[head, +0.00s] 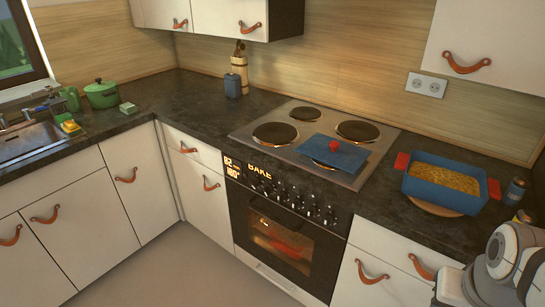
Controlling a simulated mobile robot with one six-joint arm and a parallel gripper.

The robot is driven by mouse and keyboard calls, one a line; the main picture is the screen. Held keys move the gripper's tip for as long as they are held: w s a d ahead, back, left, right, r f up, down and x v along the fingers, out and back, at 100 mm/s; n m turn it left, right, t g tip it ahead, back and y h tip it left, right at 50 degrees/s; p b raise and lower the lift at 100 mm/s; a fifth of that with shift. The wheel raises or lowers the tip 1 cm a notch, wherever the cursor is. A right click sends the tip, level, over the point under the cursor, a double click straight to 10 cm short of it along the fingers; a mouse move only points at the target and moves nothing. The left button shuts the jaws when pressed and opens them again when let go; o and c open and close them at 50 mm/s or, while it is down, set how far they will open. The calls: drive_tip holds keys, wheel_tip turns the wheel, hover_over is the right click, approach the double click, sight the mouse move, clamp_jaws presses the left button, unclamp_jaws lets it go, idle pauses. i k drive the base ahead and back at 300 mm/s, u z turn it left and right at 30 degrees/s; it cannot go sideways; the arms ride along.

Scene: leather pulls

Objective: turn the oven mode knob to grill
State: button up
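The oven (285,240) is built in below the hob, with its door shut and a warm light inside. Its black control panel has a row of several small knobs (290,198). I cannot tell which one is the mode knob, and the knob markings are too small to read. The lit display (259,171) reads "BAKE", with smaller orange figures (232,170) to its left. My gripper is not in view; only part of my white and grey arm shows at the bottom right corner, right of the oven.
A blue lid (318,147) with a red knob lies on the hob (290,106). A blue dish (436,199) with red handles holds yellow food on the right counter, beside small jars (515,190). The floor before the oven is clear.

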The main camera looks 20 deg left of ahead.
sight(254, 182)
drive_tip(key=u, duration=5.05)
drive_tip(key=i, duration=0.1)
drive_tip(key=z, duration=1.75)
drive_tip(key=k, duration=0.8)
drive_tip(key=z, duration=0.85)
drive_tip(key=i, duration=1.05)
